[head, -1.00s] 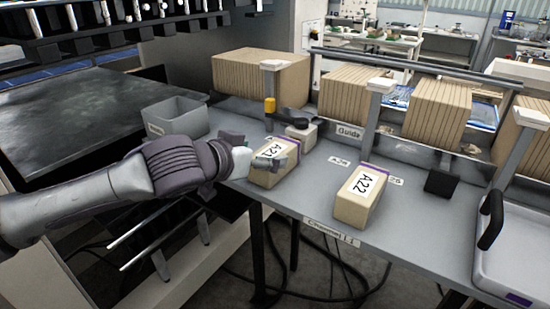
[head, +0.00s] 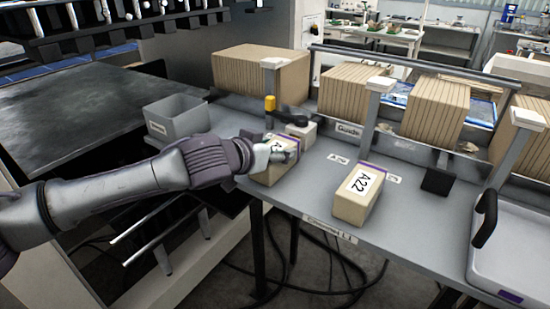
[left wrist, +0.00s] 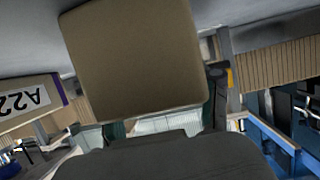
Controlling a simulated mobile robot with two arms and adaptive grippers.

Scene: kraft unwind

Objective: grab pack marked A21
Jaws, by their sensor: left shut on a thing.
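The pack marked A21 (head: 272,174) is a tan block with a white label and a purple strip, near the table's front edge in the head view. My left gripper (head: 280,150) is at its top, shut on it, and covers much of the label. The pack's plain tan face (left wrist: 135,60) fills the middle of the left wrist view. I cannot tell whether the pack is clear of the table. A second pack, marked A22 (head: 358,196), stands to the right, and its label also shows upside down in the left wrist view (left wrist: 22,101). My right gripper is not in view.
A grey bin (head: 177,118) stands left of the A21 pack. Posts and stacks of brown board (head: 348,89) line the back. A grey tray (head: 520,235) is at the right.

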